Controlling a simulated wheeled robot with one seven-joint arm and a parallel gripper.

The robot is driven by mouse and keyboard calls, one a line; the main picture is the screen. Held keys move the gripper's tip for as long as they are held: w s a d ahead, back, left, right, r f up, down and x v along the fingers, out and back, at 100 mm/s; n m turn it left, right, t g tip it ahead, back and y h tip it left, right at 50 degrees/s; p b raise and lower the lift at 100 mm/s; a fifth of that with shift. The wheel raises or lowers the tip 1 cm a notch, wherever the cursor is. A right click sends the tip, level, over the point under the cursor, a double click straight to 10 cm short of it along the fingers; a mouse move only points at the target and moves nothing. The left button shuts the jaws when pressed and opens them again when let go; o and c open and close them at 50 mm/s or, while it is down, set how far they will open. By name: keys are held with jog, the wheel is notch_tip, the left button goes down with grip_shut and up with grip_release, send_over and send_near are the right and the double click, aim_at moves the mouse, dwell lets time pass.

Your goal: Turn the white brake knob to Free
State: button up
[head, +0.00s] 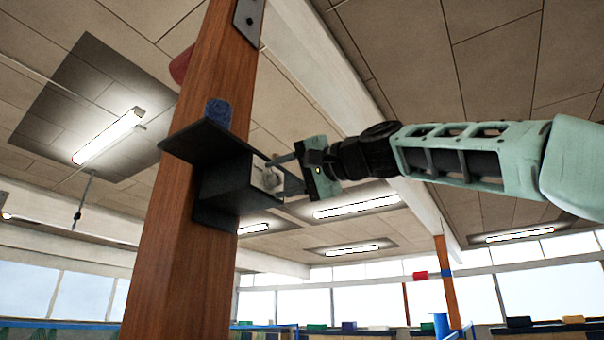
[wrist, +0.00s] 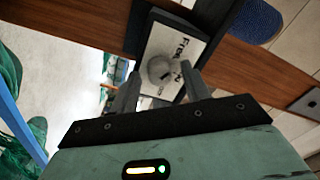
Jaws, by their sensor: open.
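The white brake knob (wrist: 160,68) sits on a pale plate (wrist: 158,38) in the wrist view. My gripper (wrist: 161,76) is open, with one finger on each side of the knob; contact is not clear. In the head view, my gripper (head: 284,174) reaches from the right to the dark box (head: 222,178) on the wooden post, and the knob (head: 270,180) is partly hidden between the fingers.
A dark shelf (head: 185,143) juts from the wooden post (head: 168,240), with a blue roll (head: 217,112) on top. A metal plate (head: 248,18) is higher on the post. Green netting (wrist: 35,130) and a blue bar (wrist: 12,120) lie left in the wrist view.

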jog(key=b+v, duration=0.7)
jog(key=v, duration=1)
jog(key=shift+b, duration=0.4)
jog(key=shift+s, duration=0.1)
